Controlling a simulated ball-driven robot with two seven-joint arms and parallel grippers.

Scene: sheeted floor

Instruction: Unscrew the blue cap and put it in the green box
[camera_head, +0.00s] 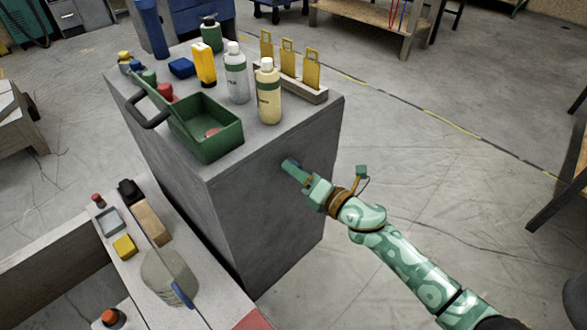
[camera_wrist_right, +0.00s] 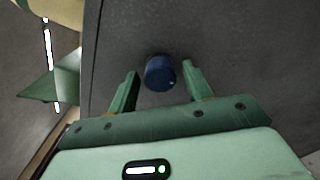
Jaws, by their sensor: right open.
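The blue cap (camera_wrist_right: 159,73) sits on the grey side face of the large block in the right wrist view. The right gripper is open, with one fingertip on each side of the cap and a gap on both sides. How deep the fingers reach along the cap is hard to tell. The green box (camera_head: 228,137) is on the block's top, its lid tilted up, with a small reddish thing inside. My left gripper is not in view.
The grey block (camera_head: 262,195) also carries a white bottle (camera_head: 237,80), a cream bottle (camera_head: 269,97), a yellow bottle (camera_head: 204,65) and a rack with yellow tags (camera_head: 311,70). A lower bench (camera_head: 132,272) stands at left. Open floor (camera_head: 430,170) lies to the right.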

